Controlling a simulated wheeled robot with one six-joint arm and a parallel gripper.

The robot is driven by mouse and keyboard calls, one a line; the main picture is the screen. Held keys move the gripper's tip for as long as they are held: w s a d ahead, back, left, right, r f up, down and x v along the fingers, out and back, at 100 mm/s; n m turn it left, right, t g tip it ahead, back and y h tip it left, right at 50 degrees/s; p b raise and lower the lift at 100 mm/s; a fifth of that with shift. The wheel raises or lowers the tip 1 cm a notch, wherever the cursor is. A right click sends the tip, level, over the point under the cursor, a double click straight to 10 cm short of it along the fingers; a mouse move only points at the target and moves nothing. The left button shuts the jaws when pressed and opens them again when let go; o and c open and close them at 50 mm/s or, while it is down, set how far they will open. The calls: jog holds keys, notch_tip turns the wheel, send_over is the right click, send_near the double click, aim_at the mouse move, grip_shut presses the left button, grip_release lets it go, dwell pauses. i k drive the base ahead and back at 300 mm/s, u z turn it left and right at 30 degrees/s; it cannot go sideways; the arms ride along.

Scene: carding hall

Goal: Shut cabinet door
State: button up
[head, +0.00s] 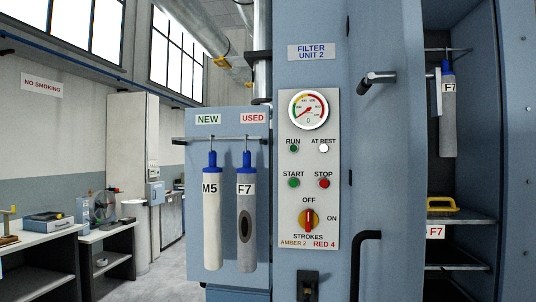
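The blue cabinet of filter unit 2 stands at the right, and its inside (473,165) shows. A blue panel that looks like the cabinet door (395,170) stands at the left edge of the opening, seen at a steep angle, so the cabinet is open. A grey bar with a dark end (377,78) sticks out near its top. A black bent handle (366,245) is lower down at its left. My gripper is not in view.
Inside hangs a grey filter bag (448,115) marked F7, above a shelf (462,219) with a yellow brush (456,207). A control panel (309,220) is left of the door. Two filter bags, M5 (212,220) and F7 (247,205), hang further left. Floor (168,275) shows beyond.

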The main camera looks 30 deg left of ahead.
aim_at(387, 172)
jog(key=u, duration=0.45)
jog(key=k, duration=0.35)
jog(key=u, duration=0.55)
jog(key=i, duration=0.4)
jog(key=z, duration=0.4)
